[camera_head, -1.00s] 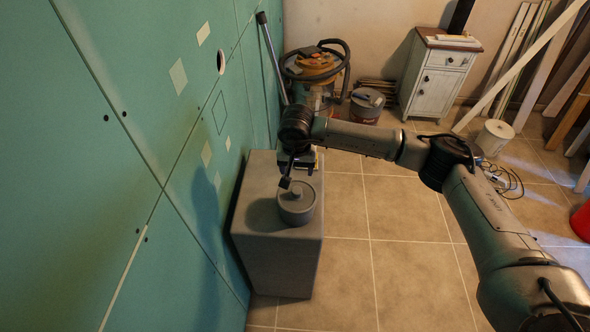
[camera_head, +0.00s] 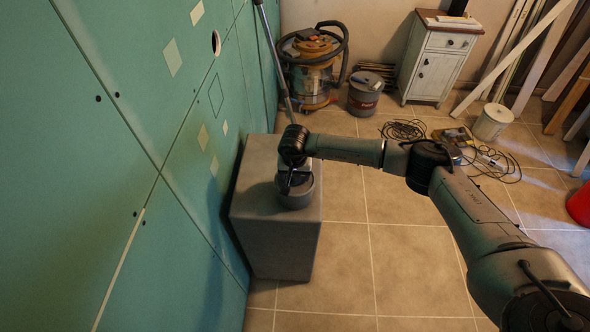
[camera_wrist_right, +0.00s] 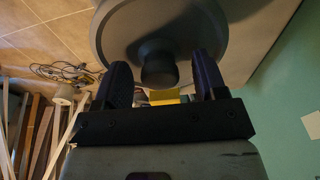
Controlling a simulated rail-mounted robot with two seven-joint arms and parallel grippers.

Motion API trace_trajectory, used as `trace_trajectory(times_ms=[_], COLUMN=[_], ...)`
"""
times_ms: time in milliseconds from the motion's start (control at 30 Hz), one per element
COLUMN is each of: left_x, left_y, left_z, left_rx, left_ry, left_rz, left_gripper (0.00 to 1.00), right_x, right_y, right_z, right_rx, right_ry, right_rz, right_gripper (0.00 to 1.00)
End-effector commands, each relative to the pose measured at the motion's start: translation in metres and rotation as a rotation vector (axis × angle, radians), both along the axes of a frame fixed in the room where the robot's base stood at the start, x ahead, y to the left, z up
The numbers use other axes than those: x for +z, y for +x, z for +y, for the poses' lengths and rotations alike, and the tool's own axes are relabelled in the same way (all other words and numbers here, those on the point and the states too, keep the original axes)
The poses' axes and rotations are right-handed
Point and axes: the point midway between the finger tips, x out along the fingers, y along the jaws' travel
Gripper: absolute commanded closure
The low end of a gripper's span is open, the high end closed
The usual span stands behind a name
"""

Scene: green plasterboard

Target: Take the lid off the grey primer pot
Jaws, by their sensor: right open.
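The grey primer pot (camera_head: 300,199) stands upright on a grey block; my right gripper and wrist hide most of its top in the head view. In the right wrist view its round grey lid (camera_wrist_right: 205,28) fills the top of the picture, with a dark knob (camera_wrist_right: 158,66) at its middle. My right gripper (camera_head: 290,184) is directly over the pot and open. In the right wrist view its two fingers (camera_wrist_right: 161,75) appear on either side of the knob, with gaps on both sides. Whether they reach down level with the knob is unclear. My left gripper is not in view.
The grey block (camera_head: 275,243) stands close to the green plasterboard wall (camera_head: 70,180). Behind are a vacuum cleaner (camera_head: 312,75), a grey bucket (camera_head: 364,94) and a white cabinet (camera_head: 434,70). Cables (camera_head: 405,130) lie on the tiles. The floor right of the block is clear.

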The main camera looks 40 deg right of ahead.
Motion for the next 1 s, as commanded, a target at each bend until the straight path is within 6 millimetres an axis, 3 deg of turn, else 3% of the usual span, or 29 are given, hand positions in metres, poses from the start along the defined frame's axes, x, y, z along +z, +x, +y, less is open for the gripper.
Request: trace_trajectory(times_ms=[367, 900, 933, 1000], left_x=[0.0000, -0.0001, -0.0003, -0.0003], left_y=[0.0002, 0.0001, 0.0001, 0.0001], left_z=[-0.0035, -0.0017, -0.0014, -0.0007], left_rx=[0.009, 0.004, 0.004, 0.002], left_ry=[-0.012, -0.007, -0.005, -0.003], left_rz=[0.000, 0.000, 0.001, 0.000], left_gripper=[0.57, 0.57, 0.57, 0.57], right_x=[-0.0023, -0.0021, -0.0021, -0.0020], right_y=[0.0001, 0.0001, 0.0001, 0.0001], right_z=[-0.0001, -0.0002, -0.0002, -0.0002], right_rx=[0.000, -0.001, -0.001, -0.001], right_ry=[0.000, 0.000, 0.000, 0.000], right_rz=[0.000, 0.000, 0.000, 0.000], right_gripper=[0.37, 0.88, 0.68, 0.75])
